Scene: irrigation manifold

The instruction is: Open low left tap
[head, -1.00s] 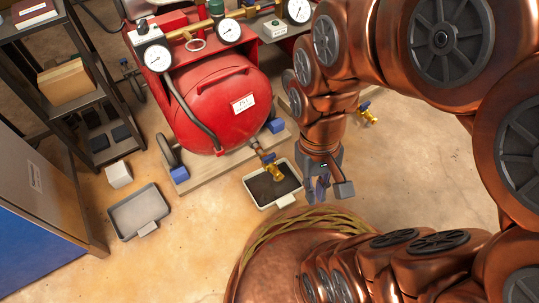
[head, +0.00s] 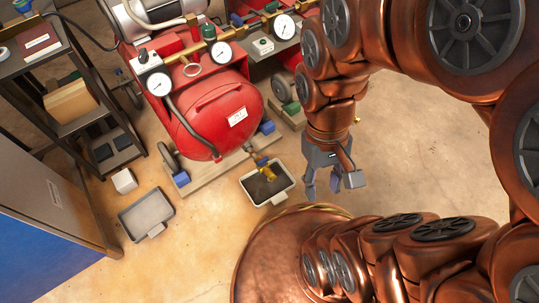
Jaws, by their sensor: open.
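A second tap (head: 358,120) is almost wholly hidden behind my arm, with only a bit of brass showing. My gripper (head: 321,192) points down, open and empty, to the right of the first tap and its tray. It is apart from both taps. Whether the first tap's handle lies along or across its pipe is too small to tell.
The red tank (head: 210,110) with gauges and valves on top stands on a wooden base. An empty grey tray (head: 146,213), a white box (head: 124,181) and a dark shelf (head: 75,105) are at the left. The floor between the trays is clear.

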